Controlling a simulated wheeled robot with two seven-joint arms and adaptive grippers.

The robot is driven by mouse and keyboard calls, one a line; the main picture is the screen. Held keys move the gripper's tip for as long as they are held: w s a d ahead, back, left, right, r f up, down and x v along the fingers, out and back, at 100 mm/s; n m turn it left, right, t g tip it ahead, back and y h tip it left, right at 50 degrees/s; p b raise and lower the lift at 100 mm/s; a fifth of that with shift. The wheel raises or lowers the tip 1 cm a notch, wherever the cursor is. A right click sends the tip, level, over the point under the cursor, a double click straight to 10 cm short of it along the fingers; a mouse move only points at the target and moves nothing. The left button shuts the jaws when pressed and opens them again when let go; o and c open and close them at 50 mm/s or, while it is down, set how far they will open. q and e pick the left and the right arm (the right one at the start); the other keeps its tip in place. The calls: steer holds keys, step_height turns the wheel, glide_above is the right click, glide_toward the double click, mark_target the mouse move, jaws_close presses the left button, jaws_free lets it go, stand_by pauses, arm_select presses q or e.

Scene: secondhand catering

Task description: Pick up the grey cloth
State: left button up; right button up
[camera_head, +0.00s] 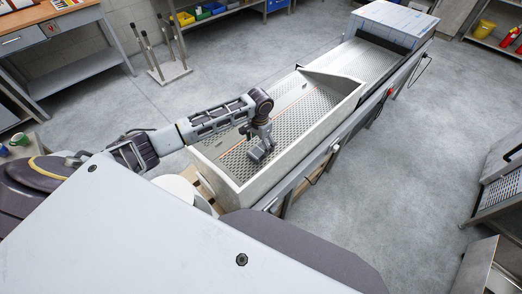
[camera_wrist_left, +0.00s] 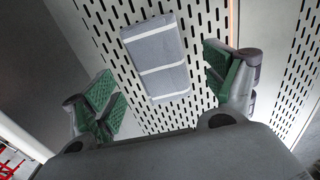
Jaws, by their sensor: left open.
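The grey cloth (camera_wrist_left: 153,52) shows in the left wrist view as a folded grey rectangle with pale stripes, lying flat on a perforated metal floor. My left gripper (camera_wrist_left: 160,84) is open, with one green-padded finger on each side of the picture and the cloth beyond and between them. Nothing is held. In the head view my left gripper (camera_head: 261,146) reaches down into a pale-walled trough (camera_head: 241,197); I cannot tell the cloth apart from the gripper there. My right gripper is not in view.
The trough's raised walls surround the gripper on its near and right sides. A conveyor (camera_head: 352,60) runs on to a boxy machine (camera_head: 393,22) at the back. White round containers (camera_head: 180,188) stand by the trough's near left. Open floor (camera_head: 420,130) lies to the right.

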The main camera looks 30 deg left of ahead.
mark_target(260, 149)
arm_select(q)
steer(key=shift+f, duration=1.9)
steer(key=c, duration=1)
